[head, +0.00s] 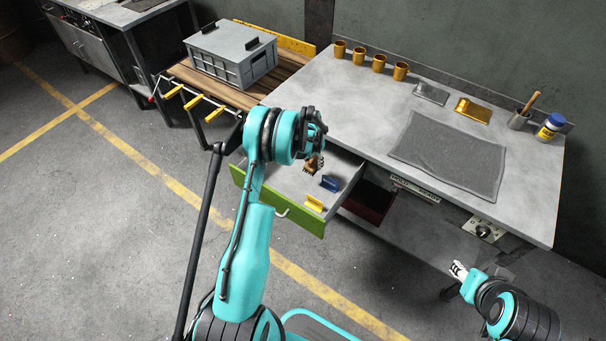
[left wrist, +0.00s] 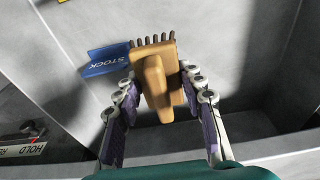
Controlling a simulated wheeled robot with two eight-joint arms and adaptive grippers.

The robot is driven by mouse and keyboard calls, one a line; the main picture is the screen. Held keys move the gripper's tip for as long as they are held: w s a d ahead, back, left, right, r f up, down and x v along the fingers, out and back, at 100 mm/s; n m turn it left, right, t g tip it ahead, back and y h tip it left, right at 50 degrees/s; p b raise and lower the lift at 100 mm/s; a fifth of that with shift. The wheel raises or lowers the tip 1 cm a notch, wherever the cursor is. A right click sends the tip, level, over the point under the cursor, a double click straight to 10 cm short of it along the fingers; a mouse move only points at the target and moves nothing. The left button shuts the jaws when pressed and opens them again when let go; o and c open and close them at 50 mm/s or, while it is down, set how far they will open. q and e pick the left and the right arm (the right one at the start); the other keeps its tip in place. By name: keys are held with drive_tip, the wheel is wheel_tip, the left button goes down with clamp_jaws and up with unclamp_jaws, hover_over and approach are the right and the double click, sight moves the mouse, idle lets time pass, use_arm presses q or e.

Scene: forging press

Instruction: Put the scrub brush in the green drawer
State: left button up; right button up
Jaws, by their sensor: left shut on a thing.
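The green drawer (head: 265,208) is pulled open under the left part of the workbench, and its grey inside shows. My left gripper (head: 317,156) is over the open drawer, shut on the brown scrub brush (head: 314,168). In the left wrist view the brush (left wrist: 157,82) sits between the two fingers of the gripper (left wrist: 160,98), with its dark bristles pointing away from the gripper. I cannot tell whether the bristles touch the drawer floor. My right gripper (head: 459,270) is at the lower right, away from the drawer; its jaw state is too small to tell.
A blue STOCK marker (head: 329,183) and a yellow marker (head: 314,203) stand in the drawer. A grey crate (head: 230,55) stands on the wooden rack at left.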

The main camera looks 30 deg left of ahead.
sight(304, 176)
use_arm(q)
drive_tip(key=a+f, duration=0.1)
drive_tip(key=s+a, duration=0.1)
drive_tip(key=s+a+f+b, duration=0.1)
drive_tip(key=shift+a+f, duration=0.3)
wheel_tip(304, 176, down, 3)
drive_tip(key=shift+f+b, duration=0.2)
drive_tip(key=shift+b, duration=0.4)
drive_tip(key=shift+f, duration=0.25)
drive_tip(key=shift+r, duration=0.1)
drive_tip(key=shift+f, duration=0.2)
drive_tip(key=o, duration=1.2)
drive_tip(key=shift+o, duration=0.2)
